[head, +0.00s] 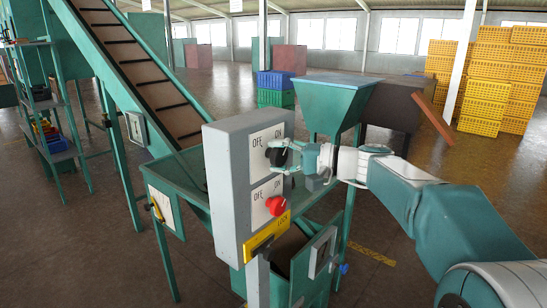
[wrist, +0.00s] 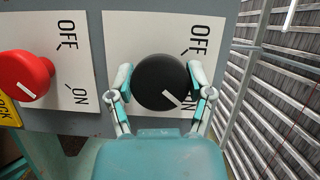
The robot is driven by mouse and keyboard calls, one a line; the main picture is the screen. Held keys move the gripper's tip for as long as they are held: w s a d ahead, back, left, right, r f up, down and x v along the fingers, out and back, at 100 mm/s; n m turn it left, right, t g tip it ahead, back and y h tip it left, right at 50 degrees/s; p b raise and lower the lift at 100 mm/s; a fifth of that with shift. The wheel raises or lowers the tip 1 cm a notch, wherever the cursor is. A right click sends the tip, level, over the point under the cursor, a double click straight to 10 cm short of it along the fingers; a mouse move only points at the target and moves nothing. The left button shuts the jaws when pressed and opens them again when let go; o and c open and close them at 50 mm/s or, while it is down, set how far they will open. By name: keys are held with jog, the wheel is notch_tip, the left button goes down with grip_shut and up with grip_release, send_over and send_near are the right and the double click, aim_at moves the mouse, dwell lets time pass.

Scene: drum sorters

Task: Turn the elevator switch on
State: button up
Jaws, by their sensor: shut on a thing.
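A grey control box (head: 228,190) carries two rotary switches on white plates marked OFF and ON. The upper switch is a black knob (head: 277,153), which fills the middle of the wrist view (wrist: 160,78). Its white mark points to the lower right, toward the ON label, which a finger partly covers. The lower switch is a red knob (head: 275,205), at the left in the wrist view (wrist: 22,72). My gripper (head: 294,158) is at the black knob, with one finger on each side, shut on it. No label in view says which knob is the elevator's.
A sloping conveyor (head: 125,55) rises behind the box at the left. A green hopper (head: 335,100) stands close behind my gripper. A yellow plate (head: 268,233) is under the red knob. Yellow crates (head: 490,80) are stacked far right. Open floor lies between.

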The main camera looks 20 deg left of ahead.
jog(key=shift+w+d+f+m, duration=0.2)
jog(key=shift+f+m, duration=0.1)
jog(key=shift+m, duration=0.2)
jog(key=o, duration=0.9)
jog(key=shift+c, duration=0.2)
jog(key=shift+o, duration=1.4)
jog(key=shift+d, duration=0.15)
jog(key=shift+d+r, duration=0.1)
jog(key=shift+d, duration=0.15)
jog(key=shift+s+a, duration=0.1)
jog(key=shift+a, duration=0.2)
jog(key=d, duration=1.2)
